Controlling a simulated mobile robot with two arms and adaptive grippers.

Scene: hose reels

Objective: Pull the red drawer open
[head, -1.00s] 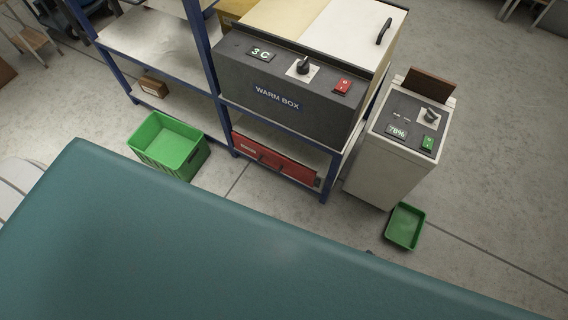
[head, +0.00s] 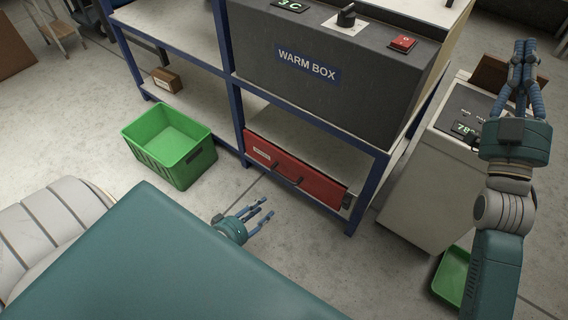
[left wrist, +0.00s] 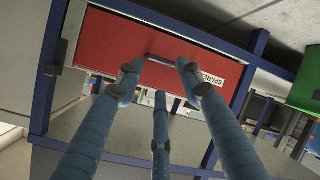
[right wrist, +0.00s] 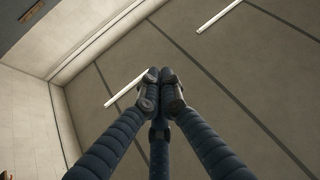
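The red drawer (head: 312,180) sits low in the blue-framed shelf, its front looking flush with the frame. It has a dark handle (head: 287,178) and a white label. In the left wrist view the drawer (left wrist: 110,42) fills the upper middle, with its handle (left wrist: 172,64) between my spread fingertips. My left gripper (head: 262,212) is open and empty, pointing at the drawer from the front; in the head view a gap shows between them. My right gripper (head: 524,48) is raised at the far right, its fingers together and empty, as the right wrist view (right wrist: 160,80) also shows.
The grey warm box (head: 325,75) stands on the shelf above the drawer. A green crate (head: 172,150) is on the floor left of it. A white cabinet (head: 415,195) and a green tray (head: 452,275) are to the right.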

